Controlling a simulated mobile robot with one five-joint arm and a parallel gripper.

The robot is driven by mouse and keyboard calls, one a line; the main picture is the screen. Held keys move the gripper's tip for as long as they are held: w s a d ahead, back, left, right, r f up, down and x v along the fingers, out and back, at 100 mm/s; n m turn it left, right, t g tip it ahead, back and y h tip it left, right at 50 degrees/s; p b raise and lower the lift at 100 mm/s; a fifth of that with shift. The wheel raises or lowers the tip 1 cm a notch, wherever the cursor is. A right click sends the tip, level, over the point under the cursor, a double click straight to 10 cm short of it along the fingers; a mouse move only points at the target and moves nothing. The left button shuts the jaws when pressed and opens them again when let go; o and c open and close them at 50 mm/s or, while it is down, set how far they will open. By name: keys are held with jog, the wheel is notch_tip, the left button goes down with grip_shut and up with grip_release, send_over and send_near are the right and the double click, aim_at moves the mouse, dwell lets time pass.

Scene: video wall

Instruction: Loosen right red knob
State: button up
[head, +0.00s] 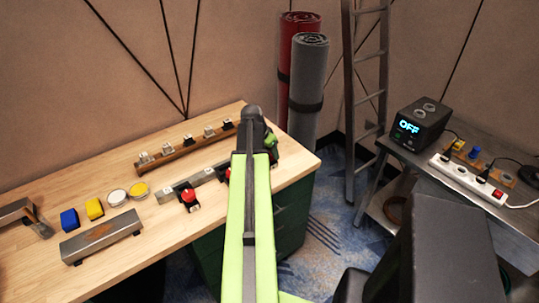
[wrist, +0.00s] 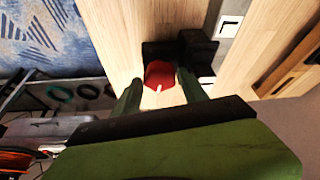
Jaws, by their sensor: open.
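The right red knob (wrist: 158,75) shows in the wrist view on a black mount, with a pale mark on its near side. In the head view only a sliver of the right red knob (head: 228,174) shows beside my green arm, which hides the rest. My gripper (wrist: 159,88) is open, with one green finger on each side of the knob. I cannot tell whether either finger touches it. The left red knob (head: 188,196) stands on a black mount on the bench, clear of my arm.
The wooden bench (head: 150,255) also holds a rail of several switches (head: 187,148), yellow and blue blocks, round discs and a grey box (head: 101,241). To the right are a ladder, rolled mats and a side table with a power strip (head: 467,178).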

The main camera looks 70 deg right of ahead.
jog(key=c, duration=1.1)
jog(key=shift+o, duration=0.2)
jog(key=shift+s+a+n, duration=0.1)
jog(key=shift+n, duration=0.2)
jog(key=n, duration=0.2)
jog(key=n+t, duration=0.1)
jog(key=shift+s+n+t, duration=0.15)
jog(key=shift+n+t, duration=0.15)
jog(key=shift+n, duration=0.1)
jog(key=n+t, duration=0.2)
jog(key=n, duration=0.3)
jog(key=shift+s, duration=0.15)
jog(key=n, duration=0.2)
jog(key=n+t+y, duration=0.1)
jog(key=n, duration=0.2)
jog(key=shift+s+d+n+t+y, duration=0.1)
jog(key=shift+d+n+t+y, duration=0.2)
jog(key=shift+n+y, duration=0.1)
jog(key=shift+n+t+y, duration=0.4)
jog(key=shift+n+y, duration=0.4)
jog(key=shift+n, duration=1.5)
